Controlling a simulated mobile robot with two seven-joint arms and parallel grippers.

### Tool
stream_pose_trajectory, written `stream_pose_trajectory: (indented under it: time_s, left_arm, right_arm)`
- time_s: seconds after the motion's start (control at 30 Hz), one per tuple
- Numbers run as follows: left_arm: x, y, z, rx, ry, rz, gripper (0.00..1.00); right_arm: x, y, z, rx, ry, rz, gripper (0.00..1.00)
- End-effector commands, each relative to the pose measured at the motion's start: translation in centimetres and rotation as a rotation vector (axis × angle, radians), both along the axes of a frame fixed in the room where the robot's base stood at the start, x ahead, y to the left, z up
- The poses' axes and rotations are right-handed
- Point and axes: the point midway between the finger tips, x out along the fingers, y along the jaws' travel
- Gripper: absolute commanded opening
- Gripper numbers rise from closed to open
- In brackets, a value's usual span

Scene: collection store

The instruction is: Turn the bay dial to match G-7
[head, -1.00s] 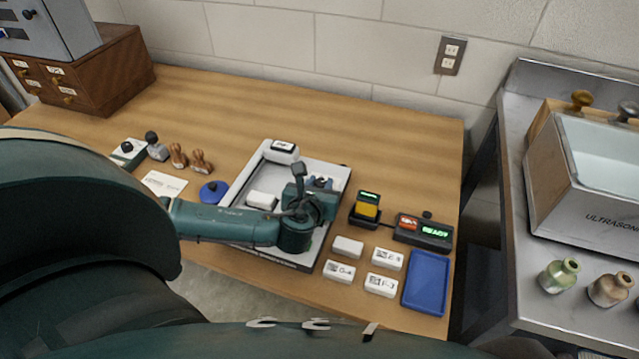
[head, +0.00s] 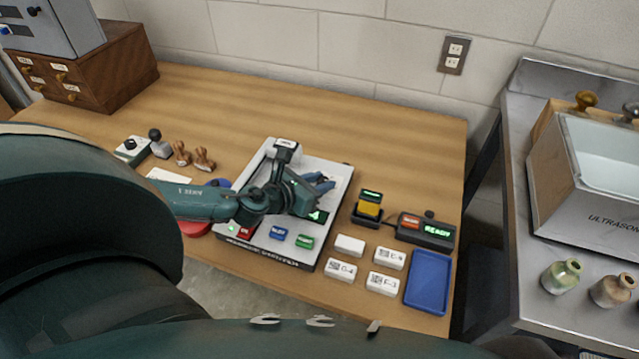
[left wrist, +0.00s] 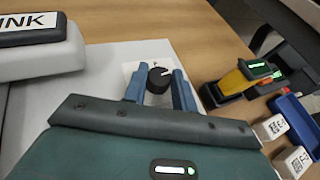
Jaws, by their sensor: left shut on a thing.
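The bay dial (left wrist: 160,79) is a black round knob with a white pointer line, on a white plate at the far part of a pale grey panel (head: 335,170). My left gripper (left wrist: 160,88) has its blue fingers on either side of the knob, shut on it. In the head view the gripper (head: 320,183) reaches the panel's right side and hides the knob. A small dark display with green glyphs (head: 316,216) shows partly beside the gripper; I cannot read it. The marks around the dial are mostly hidden. My right gripper is not in view.
Red, blue and green buttons (head: 278,233) line the panel's front. An INK-labelled block (left wrist: 35,28) stands at its back. To the right are a yellow-topped stamp (head: 369,208), a READY box (head: 425,230), several white blocks (head: 350,245) and a blue tray (head: 428,282).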

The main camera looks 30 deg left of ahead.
Motion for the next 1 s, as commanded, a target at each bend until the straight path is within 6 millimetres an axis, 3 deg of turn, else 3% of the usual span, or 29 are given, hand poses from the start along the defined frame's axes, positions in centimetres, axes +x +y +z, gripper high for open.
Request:
stream_pose_trajectory:
  time_s: [0.47, 0.5, 0.73, 1.0]
  left_arm:
    - [0.00, 0.07, 0.00, 0.001, 0.000, -0.017, 0.04]
    - [0.00, 0.07, 0.00, 0.001, 0.000, -0.017, 0.29]
    - [0.02, 0.06, 0.01, 0.001, 0.000, -0.016, 0.48]
    - [-0.15, 0.09, 0.06, 0.000, 0.000, -0.015, 0.48]
  right_arm:
    - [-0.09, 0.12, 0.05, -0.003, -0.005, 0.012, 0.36]
    - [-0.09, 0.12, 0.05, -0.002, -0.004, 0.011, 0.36]
    - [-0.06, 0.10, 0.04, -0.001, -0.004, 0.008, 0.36]
    - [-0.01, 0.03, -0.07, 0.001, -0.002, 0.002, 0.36]
